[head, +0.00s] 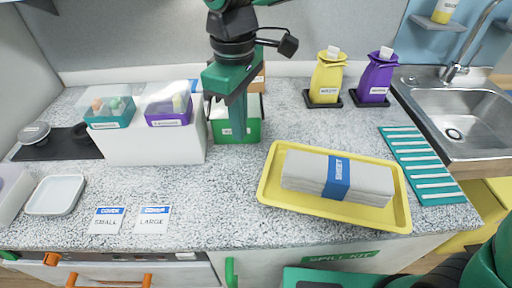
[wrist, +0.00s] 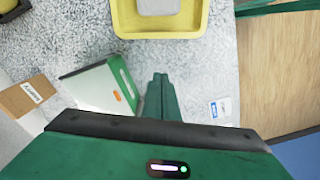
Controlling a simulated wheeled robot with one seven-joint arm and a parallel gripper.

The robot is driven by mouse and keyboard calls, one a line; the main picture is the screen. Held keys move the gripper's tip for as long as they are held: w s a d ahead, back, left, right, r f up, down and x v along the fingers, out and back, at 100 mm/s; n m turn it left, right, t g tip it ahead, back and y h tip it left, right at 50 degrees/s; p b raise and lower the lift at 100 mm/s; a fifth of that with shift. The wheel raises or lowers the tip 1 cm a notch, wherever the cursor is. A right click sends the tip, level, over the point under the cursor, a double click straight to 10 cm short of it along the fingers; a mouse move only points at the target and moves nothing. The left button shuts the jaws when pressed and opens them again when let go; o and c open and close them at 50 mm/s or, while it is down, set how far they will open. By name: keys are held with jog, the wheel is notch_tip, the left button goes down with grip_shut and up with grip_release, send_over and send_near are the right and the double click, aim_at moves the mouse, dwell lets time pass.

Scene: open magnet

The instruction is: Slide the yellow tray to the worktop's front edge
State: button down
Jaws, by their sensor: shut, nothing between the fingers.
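The yellow tray (head: 320,211) lies on the speckled worktop (head: 240,200), right of centre in the head view, turned slightly. Its front right corner is close to the worktop's front edge. A stack of grey-white sheets with a blue band (head: 338,178) lies in it. My green gripper (head: 238,128) is shut and empty, pointing down behind and left of the tray, in front of the green box. In the wrist view my shut fingers (wrist: 160,82) are apart from the yellow tray (wrist: 160,34), which shows at the top, partly cut off.
A green box (head: 222,127) stands beside my fingers, with a white stand (head: 150,145) to its left. Yellow (head: 326,78) and purple (head: 377,78) bottles stand behind the tray. A teal ribbed mat (head: 420,165) and sink (head: 465,115) are right. Cards (head: 107,220) lie at front left.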

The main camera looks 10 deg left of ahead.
aim_at(270, 177)
notch_tip(270, 177, down, 9)
jog(key=shift+f, duration=0.15)
jog(key=shift+d+f, duration=0.3)
jog(key=shift+s+d+r, duration=0.1)
jog(key=shift+s+d, duration=0.2)
jog(key=shift+d, duration=0.55)
jog(key=shift+s+d, duration=0.3)
jog(key=shift+d, duration=0.5)
jog(key=shift+s+d, duration=0.25)
jog(key=shift+d, duration=0.55)
jog(key=shift+s+d, duration=0.25)
jog(key=shift+d, duration=0.5)
jog(key=shift+a, duration=0.1)
